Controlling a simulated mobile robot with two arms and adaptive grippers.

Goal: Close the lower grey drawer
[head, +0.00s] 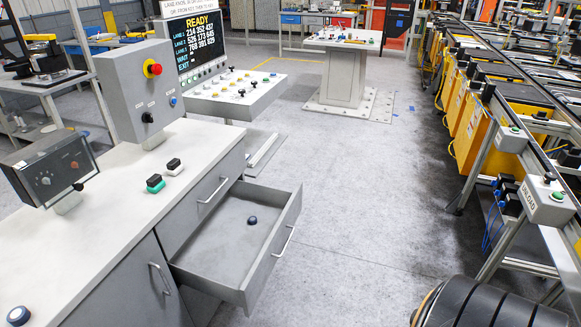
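The lower grey drawer (287,223) is pulled far out of the grey cabinet (110,297) at the left. Its bar handle (284,241) is on the front panel facing right. A small dark blue knob-like object (252,220) lies inside on the drawer floor. Above it, the upper drawer (205,201) is shut, with its own bar handle (213,190). Neither of my grippers is in view. A dark ribbed rounded part at the bottom right looks like part of my arm.
Open floor (360,215) lies right of the drawer. A yellow-sided conveyor (465,130) runs along the right.

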